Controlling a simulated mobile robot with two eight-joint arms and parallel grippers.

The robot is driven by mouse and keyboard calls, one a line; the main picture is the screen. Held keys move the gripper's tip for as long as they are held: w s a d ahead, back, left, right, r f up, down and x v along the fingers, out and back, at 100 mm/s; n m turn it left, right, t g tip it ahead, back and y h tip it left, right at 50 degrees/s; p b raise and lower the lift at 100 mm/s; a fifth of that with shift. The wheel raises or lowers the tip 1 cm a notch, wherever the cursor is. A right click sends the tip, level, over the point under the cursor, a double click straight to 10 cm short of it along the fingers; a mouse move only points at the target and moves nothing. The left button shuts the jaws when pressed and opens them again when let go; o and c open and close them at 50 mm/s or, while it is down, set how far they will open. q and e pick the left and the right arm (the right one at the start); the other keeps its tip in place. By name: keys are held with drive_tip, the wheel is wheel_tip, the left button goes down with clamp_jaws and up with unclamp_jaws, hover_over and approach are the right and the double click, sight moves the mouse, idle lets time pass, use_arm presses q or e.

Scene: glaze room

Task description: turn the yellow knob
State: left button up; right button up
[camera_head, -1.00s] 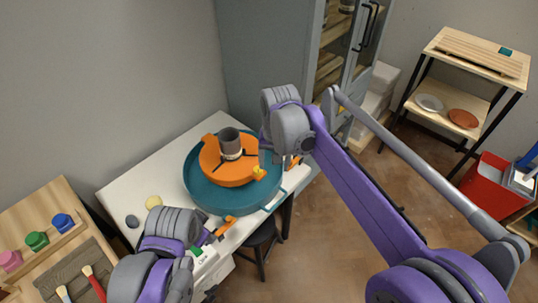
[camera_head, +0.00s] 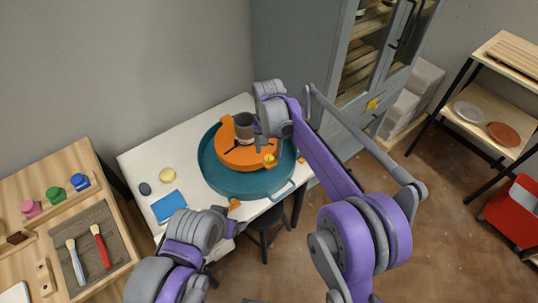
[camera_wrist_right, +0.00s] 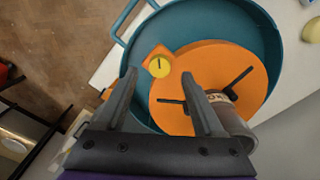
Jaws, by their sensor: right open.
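A grey cabinet (camera_head: 300,45) stands behind.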

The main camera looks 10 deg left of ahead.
sight(269, 158)
drive_tip(key=shift+f, duration=1.75)
clamp_jaws()
